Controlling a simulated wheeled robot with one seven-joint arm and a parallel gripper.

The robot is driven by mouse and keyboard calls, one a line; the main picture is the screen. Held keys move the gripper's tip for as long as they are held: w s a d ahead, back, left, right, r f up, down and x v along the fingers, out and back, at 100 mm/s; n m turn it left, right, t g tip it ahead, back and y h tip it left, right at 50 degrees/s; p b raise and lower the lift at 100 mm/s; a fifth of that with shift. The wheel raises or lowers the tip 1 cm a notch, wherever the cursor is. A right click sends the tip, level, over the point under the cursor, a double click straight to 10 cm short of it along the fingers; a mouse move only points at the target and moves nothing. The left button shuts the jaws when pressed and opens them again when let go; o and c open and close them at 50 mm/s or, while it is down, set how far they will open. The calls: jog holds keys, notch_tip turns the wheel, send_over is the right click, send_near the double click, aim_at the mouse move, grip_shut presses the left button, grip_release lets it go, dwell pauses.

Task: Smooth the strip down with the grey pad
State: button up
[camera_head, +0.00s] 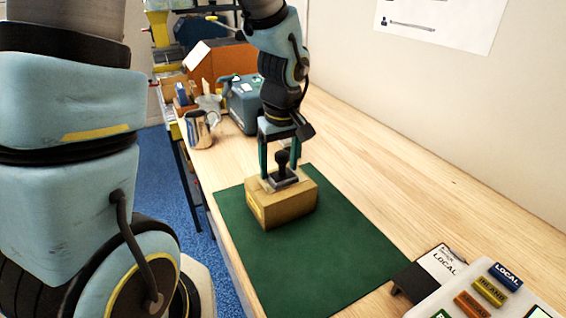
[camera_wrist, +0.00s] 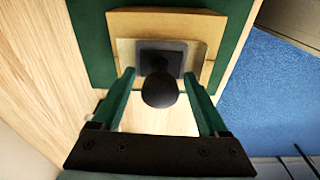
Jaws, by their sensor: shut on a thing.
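A brown carton (camera_head: 292,207) stands on the green mat (camera_head: 340,252). The grey pad (camera_head: 284,180), with a black knob handle (camera_head: 282,158), is at the carton's top. In the wrist view the dark pad (camera_wrist: 172,58) lies over a pale, shiny strip (camera_wrist: 197,62) on the carton top (camera_wrist: 160,20).
A metal jug (camera_head: 199,130) and a blue-grey machine (camera_head: 243,105) stand behind the mat. A clipboard marked LOCAL (camera_head: 440,264) and a pale tray of labelled blocks (camera_head: 505,300) are at front right. The bench right of the mat is clear.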

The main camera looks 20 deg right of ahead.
jog(key=shift+s+a, duration=0.1)
jog(key=shift+a, duration=0.15)
jog(key=shift+s+a, duration=0.1)
jog(key=shift+a, duration=0.45)
jog(key=shift+d, duration=0.1)
jog(key=shift+r, duration=0.25)
jog(key=shift+r+p, duration=2.8)
jog(key=shift+r, duration=0.55)
